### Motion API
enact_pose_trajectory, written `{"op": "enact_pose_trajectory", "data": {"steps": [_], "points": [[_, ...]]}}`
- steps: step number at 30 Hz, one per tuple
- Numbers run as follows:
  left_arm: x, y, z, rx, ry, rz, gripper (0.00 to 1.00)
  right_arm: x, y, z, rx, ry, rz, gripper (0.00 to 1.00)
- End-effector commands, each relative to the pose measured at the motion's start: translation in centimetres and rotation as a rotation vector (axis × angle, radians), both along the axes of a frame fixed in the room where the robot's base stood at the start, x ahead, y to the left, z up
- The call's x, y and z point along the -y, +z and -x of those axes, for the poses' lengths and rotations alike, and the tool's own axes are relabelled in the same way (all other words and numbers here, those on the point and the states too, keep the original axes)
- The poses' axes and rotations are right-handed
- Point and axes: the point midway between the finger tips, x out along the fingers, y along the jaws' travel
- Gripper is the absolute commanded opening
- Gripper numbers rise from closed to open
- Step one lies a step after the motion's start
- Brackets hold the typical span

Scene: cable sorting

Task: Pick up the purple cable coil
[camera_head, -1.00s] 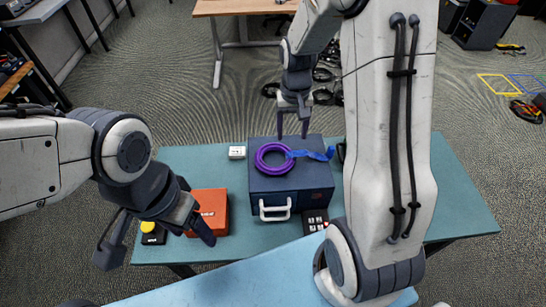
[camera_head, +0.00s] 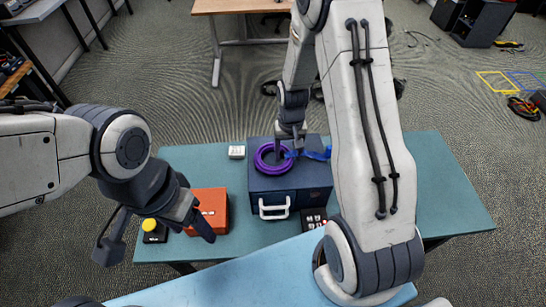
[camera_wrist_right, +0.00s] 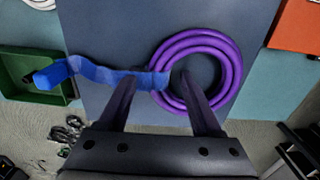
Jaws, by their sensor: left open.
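The purple cable coil (camera_head: 258,158) lies flat on top of a dark blue case (camera_head: 291,188). A blue strap (camera_head: 319,154) is around one side of the coil and trails to the right. My right gripper (camera_head: 287,153) is open and reaches down at the coil's strap side. In the right wrist view, one finger points into the ring of the coil (camera_wrist_right: 235,68) and the other is outside it by the strap (camera_wrist_right: 105,74). Whether the fingers touch the coil is unclear. My left gripper (camera_head: 157,240) is open and empty at the table's front left.
The case stands on a teal table (camera_head: 455,190). A green tray (camera_wrist_right: 35,95) shows in the wrist view.

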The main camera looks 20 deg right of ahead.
Motion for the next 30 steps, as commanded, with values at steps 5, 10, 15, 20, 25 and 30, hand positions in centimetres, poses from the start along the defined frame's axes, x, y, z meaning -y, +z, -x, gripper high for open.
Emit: {"op": "enact_pose_trajectory", "data": {"steps": [5, 10, 15, 20, 25, 30], "points": [[0.0, 0.0, 0.0, 0.000, 0.000, 0.000, 0.67, 0.0, 0.0, 0.0, 0.000, 0.000, 0.000, 0.00], [0.0, 0.0, 0.0, 0.000, 0.000, 0.000, 0.67, 0.0, 0.1, 0.0, 0.001, 0.000, 0.000, 0.00], [0.0, 0.0, 0.0, 0.000, 0.000, 0.000, 0.67, 0.0, 0.1, 0.0, 0.001, 0.000, 0.000, 0.00], [0.0, -0.2, 0.0, 0.000, 0.000, 0.000, 0.67, 0.0, 0.8, -0.1, 0.002, 0.000, 0.001, 0.00], [0.0, -0.7, 0.0, 0.000, 0.000, 0.000, 0.67, 0.0, 2.9, -0.2, 0.007, 0.000, 0.001, 0.00], [0.0, -1.4, 0.0, 0.000, 0.000, 0.000, 0.67, 2.6, 5.4, 0.3, 0.005, -0.009, 0.001, 0.00]]}}
